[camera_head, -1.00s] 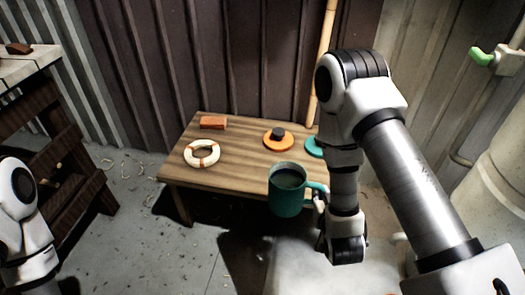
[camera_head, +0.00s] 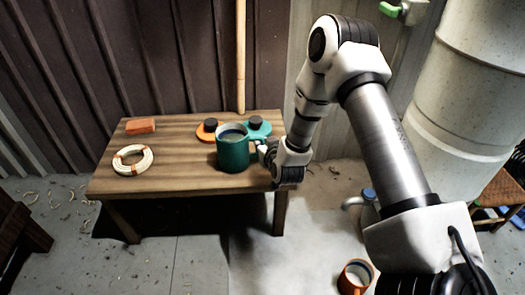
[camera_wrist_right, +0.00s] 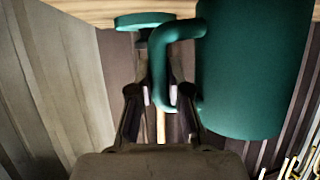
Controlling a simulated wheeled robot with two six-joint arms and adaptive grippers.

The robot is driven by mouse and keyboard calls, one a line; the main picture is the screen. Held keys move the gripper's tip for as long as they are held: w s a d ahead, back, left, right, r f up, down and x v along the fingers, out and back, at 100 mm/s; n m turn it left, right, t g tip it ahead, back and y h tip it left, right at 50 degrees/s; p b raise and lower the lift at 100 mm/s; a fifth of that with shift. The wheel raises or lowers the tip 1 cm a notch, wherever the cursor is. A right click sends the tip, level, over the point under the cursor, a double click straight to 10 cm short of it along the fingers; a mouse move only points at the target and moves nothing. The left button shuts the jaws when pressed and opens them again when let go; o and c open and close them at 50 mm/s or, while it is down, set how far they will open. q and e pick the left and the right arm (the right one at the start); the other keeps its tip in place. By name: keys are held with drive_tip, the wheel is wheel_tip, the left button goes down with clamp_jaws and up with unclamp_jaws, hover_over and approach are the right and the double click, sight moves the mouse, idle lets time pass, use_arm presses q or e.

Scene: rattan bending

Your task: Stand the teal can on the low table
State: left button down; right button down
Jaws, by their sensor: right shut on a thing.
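The teal can (camera_head: 232,152) is upright at the front middle of the low table (camera_head: 180,178), with its open top facing up. I cannot tell whether its base touches the tabletop. My right gripper (camera_head: 266,150) comes in from the right and is shut on the can's handle. In the right wrist view, the handle (camera_wrist_right: 180,30) runs down between the fingers (camera_wrist_right: 160,95), and the can's body (camera_wrist_right: 250,70) fills the right side. Its base is out of that frame. My left gripper is out of view.
An orange lid (camera_head: 207,134) and a teal lid (camera_head: 249,131) with dark knobs lie behind the can. A pale ring (camera_head: 119,163) and an orange block (camera_head: 140,126) are on the table's left. An orange can (camera_head: 355,277) is at the lower right.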

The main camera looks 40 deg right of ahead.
drive_tip(key=shift+f, duration=0.3)
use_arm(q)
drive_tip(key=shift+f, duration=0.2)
use_arm(e)
drive_tip(key=c, duration=1.1)
unclamp_jaws()
